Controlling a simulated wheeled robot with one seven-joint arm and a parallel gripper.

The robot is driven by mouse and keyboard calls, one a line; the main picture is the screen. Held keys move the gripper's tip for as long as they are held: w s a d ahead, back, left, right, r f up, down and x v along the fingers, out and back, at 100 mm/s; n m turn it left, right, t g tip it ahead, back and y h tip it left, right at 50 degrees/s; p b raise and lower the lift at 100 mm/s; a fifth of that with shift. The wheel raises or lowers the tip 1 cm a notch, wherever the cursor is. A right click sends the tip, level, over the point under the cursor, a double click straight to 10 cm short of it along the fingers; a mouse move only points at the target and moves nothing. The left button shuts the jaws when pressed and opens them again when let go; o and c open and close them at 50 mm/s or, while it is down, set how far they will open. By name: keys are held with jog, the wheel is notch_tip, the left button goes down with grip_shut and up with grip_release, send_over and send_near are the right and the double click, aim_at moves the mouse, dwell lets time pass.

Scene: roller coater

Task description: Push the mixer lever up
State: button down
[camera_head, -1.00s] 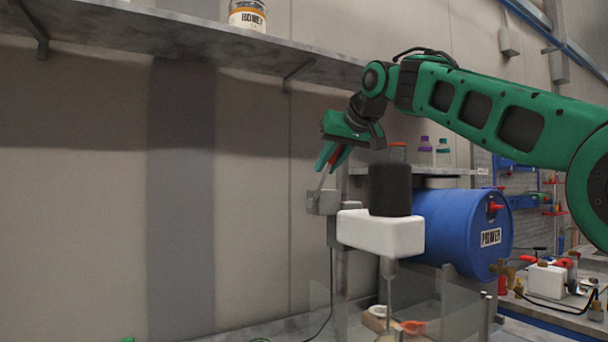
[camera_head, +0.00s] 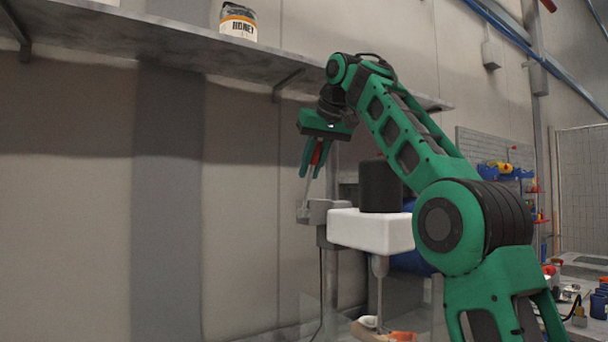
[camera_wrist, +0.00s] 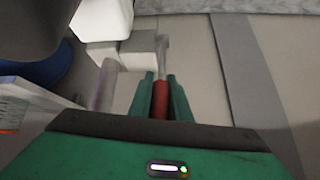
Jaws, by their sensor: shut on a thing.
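The mixer has a white body (camera_head: 372,231) with a black cylinder (camera_head: 381,186) on top and a metal shaft (camera_head: 379,285) below. Its lever (camera_head: 306,188) is a thin metal rod rising from a grey bracket (camera_head: 322,212) at the mixer's left, pointing up with a slight lean right. My gripper (camera_head: 315,164) comes from above and is shut on the lever's red handle. In the wrist view, the two green fingers flank the red handle (camera_wrist: 160,100), and the rod (camera_wrist: 162,58) runs to the bracket (camera_wrist: 137,48). The fingers hide part of the handle.
A blue barrel (camera_head: 410,262) is behind the mixer, mostly hidden by my arm. The wall left of the lever is clear.

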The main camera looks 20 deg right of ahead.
jog(key=shift+w+a+r, duration=0.1)
jog(key=shift+w+r, duration=0.1)
jog(key=shift+w, duration=0.2)
dwell(0.4)
jog(key=c, duration=1.6)
grip_release()
jog(key=shift+c, duration=0.2)
jog(key=shift+s+f, duration=0.1)
jog(key=shift+s, duration=0.2)
